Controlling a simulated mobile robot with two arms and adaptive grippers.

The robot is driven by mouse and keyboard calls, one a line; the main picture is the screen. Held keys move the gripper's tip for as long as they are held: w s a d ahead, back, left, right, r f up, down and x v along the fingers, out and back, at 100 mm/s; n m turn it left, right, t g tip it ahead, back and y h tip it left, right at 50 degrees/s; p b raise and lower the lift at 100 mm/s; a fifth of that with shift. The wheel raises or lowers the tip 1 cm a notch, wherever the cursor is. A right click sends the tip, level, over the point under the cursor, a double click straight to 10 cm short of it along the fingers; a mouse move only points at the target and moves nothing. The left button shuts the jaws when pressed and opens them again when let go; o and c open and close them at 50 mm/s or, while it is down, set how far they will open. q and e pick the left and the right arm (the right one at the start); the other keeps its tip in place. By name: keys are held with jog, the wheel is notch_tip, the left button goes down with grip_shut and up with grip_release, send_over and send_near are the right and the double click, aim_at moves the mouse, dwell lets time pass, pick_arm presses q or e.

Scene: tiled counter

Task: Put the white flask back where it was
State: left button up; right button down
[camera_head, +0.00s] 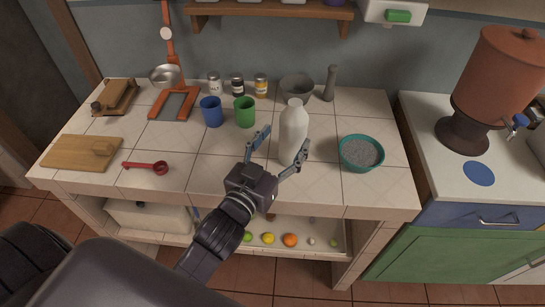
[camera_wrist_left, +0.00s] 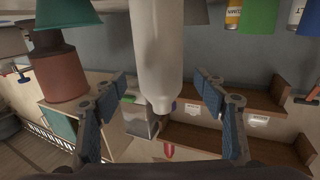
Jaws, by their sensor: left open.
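The white flask (camera_head: 292,132) stands upright on the tiled counter (camera_head: 222,163), right of the green cup. My left gripper (camera_head: 282,146) is open, with one finger on each side of the flask's near side. In the left wrist view the flask (camera_wrist_left: 157,50) appears upside down between the two open fingers (camera_wrist_left: 160,105), with visible gaps on both sides. The fingers do not appear to touch it. My right gripper is not in view.
A teal bowl of grey grains (camera_head: 343,160) stands close to the flask's right. A green cup (camera_head: 244,112), a blue cup (camera_head: 211,111) and a grey mortar (camera_head: 297,88) are nearby. A red spoon (camera_head: 146,167) and a cutting board (camera_head: 75,153) lie left. The front middle counter is clear.

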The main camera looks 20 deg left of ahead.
pick_arm(q)
jog(key=s+b, duration=0.1)
jog(key=s, duration=0.5)
jog(key=shift+s+a, duration=0.2)
jog(key=shift+a, duration=0.05)
